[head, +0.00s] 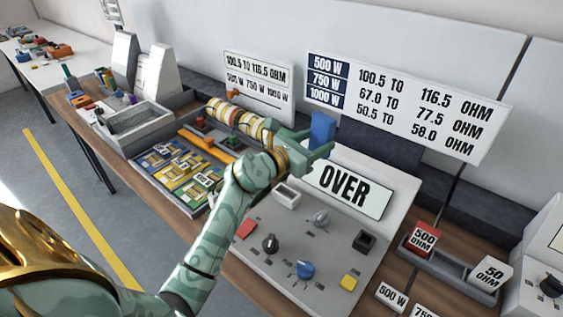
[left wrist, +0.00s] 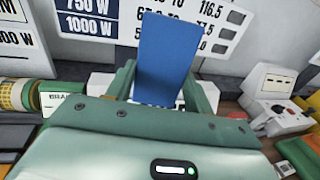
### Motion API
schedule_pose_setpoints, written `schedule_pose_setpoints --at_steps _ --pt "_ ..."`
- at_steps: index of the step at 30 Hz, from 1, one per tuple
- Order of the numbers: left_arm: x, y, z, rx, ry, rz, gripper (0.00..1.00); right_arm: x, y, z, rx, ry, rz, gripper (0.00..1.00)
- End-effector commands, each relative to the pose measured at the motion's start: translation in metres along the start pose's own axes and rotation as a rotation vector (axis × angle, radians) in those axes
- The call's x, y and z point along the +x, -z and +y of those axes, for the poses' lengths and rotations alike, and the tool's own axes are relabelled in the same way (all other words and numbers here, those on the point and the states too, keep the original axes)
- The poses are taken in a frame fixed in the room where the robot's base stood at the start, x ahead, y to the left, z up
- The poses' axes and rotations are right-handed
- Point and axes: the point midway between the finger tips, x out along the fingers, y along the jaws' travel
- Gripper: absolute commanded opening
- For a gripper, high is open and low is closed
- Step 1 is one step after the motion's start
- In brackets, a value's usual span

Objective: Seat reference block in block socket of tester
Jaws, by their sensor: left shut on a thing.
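A blue block (head: 322,128) is held upright between the fingers of my left gripper (head: 310,146), above the back edge of the tester. The blue block also shows in the left wrist view (left wrist: 165,55), with a finger on each side. The tester (head: 250,222) has a sloped grey panel with a display (head: 346,191) that reads OVER. A white-rimmed socket (head: 287,195) lies below my left wrist, and a dark square socket (head: 364,240) lies at the right; I cannot tell which is the block socket. Both are apart from the held block. My right gripper is out of view.
A red 500 OHM block (head: 423,238) and a white 50 OHM block (head: 490,275) stand in a grey tray (head: 455,272) at the right. Coloured rolls (head: 240,119) and a parts tray lie left.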

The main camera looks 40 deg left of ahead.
Motion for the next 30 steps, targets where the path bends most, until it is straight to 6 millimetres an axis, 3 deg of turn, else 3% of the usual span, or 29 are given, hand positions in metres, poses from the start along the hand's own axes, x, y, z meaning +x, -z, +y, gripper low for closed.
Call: schedule_pose_setpoints --at_steps 4,9,26,30 --pt "-0.03 0.048 0.031 -0.016 -0.124 -0.034 0.19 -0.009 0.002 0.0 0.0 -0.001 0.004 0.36" --pt "-0.05 0.075 0.048 -0.004 -0.192 -0.059 0.19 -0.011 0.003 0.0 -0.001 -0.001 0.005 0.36" --pt "-0.058 0.081 0.051 0.003 -0.209 -0.067 0.19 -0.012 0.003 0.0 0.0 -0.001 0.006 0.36" --pt "-0.057 0.092 0.05 0.002 -0.209 -0.067 0.19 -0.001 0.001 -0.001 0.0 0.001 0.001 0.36"
